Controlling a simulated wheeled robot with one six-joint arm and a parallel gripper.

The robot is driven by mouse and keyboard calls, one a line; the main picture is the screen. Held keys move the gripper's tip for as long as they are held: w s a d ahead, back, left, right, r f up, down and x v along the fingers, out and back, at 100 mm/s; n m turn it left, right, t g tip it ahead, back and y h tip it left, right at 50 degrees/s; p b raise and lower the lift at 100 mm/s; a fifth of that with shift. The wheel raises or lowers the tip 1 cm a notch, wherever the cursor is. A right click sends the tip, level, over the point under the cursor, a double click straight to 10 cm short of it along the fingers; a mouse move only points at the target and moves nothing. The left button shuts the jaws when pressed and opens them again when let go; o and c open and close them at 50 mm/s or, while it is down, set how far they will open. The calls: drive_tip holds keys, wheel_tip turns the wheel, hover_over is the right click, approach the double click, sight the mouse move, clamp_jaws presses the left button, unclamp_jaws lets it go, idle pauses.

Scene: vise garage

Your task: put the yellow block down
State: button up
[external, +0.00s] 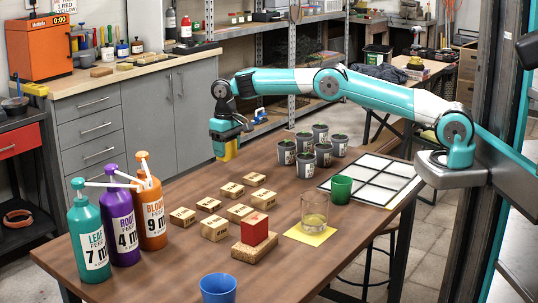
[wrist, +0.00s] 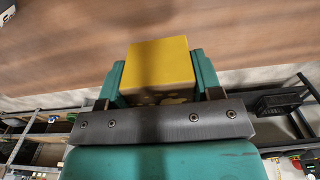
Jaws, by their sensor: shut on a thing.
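The yellow block (external: 229,150) is in my gripper (external: 226,141), which points down above the far left part of the wooden table (external: 160,229). In the wrist view the yellow block (wrist: 160,62) sits between the two teal fingers of my gripper (wrist: 162,80), and the jaws are shut on it. The brown table surface (wrist: 60,60) shows beyond the block. The block appears held above the table; the exact height is hard to tell.
A red block (external: 254,229) stands on a wooden base (external: 251,252). Several wooden blocks (external: 215,228) lie mid-table. Three pump bottles (external: 90,238) stand left, potted plants (external: 305,164) at the back. A glass (external: 315,211), green cup (external: 341,188), gridded tray (external: 396,168) and blue cup (external: 218,288) also occupy the table.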

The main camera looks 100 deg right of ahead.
sight(228, 176)
drive_tip(key=shift+f, duration=2.9)
drive_tip(key=shift+f, duration=0.15)
drive_tip(key=o, duration=0.9)
drive_tip(key=shift+o, duration=0.2)
